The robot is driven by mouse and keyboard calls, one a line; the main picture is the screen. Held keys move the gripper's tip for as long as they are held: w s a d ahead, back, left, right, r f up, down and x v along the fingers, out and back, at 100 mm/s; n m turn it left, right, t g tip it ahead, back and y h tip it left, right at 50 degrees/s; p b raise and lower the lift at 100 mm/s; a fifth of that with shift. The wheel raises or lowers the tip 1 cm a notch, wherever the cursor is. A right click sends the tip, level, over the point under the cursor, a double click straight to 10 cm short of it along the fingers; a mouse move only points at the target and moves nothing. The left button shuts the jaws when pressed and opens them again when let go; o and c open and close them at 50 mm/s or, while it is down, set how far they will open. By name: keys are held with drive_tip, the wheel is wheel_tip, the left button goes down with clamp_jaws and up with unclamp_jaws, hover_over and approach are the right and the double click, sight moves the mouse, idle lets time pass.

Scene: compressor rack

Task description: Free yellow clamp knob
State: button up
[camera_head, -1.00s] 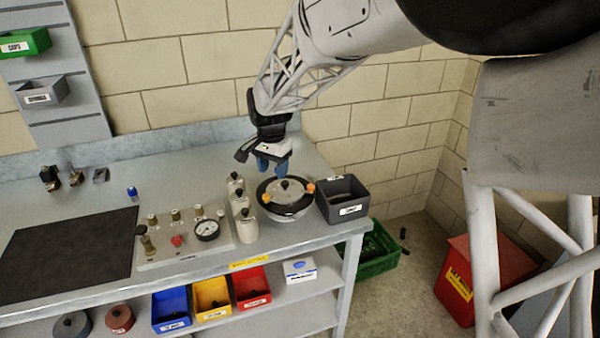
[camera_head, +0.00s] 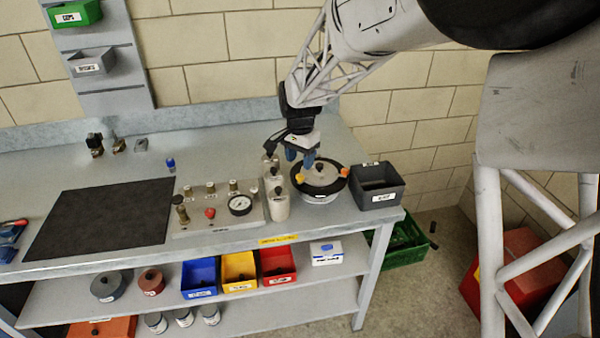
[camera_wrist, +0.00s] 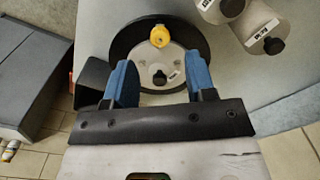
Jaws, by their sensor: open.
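The yellow clamp knob (camera_head: 300,177) sits at the left edge of a round pot with a black rim and pale lid (camera_head: 321,176). In the wrist view the yellow knob (camera_wrist: 160,36) shows at the far edge of the lid, roughly in line with the gap between my fingers. My gripper (camera_head: 300,158) is over the pot's left side, its blue fingers pointing down. In the wrist view my gripper (camera_wrist: 160,62) is open and empty, apart from the knob. An orange knob (camera_head: 342,171) is on the pot's right edge; I cannot make it out in the wrist view.
White bottles with black caps (camera_head: 278,203) stand close to the pot's left. A dark grey bin (camera_head: 376,198) stands close to its right. A panel with a gauge (camera_head: 240,206) and a black mat (camera_head: 100,218) lie further left. Bench room behind the pot looks clear.

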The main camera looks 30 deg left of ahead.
sight(300, 175)
drive_tip(key=shift+f, duration=2.6)
drive_tip(key=c, duration=0.9)
